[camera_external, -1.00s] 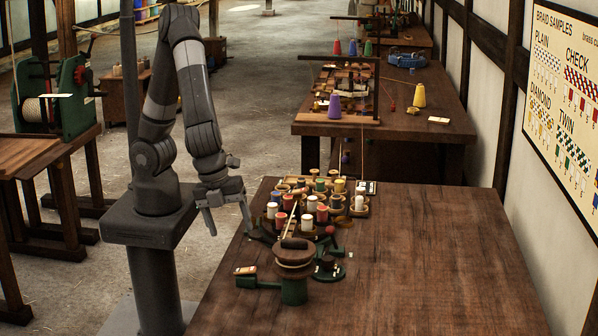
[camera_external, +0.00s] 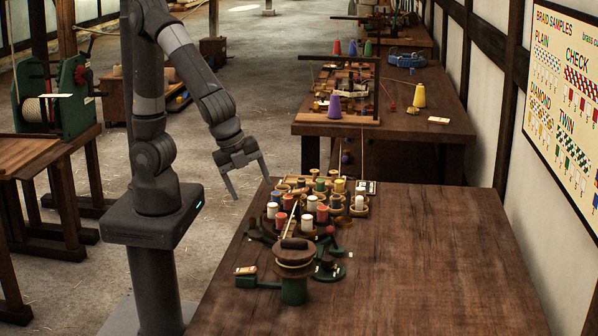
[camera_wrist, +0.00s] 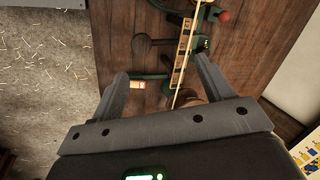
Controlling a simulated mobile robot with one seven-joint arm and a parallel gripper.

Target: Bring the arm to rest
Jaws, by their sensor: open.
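My gripper (camera_external: 252,189) is open and empty, pointing down over the left edge of the near table (camera_external: 420,255). It is left of the tray of colored spools (camera_external: 310,205) and beyond the green winding device (camera_external: 294,290). In the wrist view my gripper (camera_wrist: 160,85) has its two fingers spread wide, with nothing held between them. Part of the green device (camera_wrist: 188,55), with a wooden strip and a red knob (camera_wrist: 225,16), lies below the fingers.
A second table (camera_external: 440,125) with a purple cone (camera_external: 334,106) and a yellow cone (camera_external: 419,95) stands behind. A green machine (camera_external: 75,100) on a wooden stand is at the left. The near table's right half is bare.

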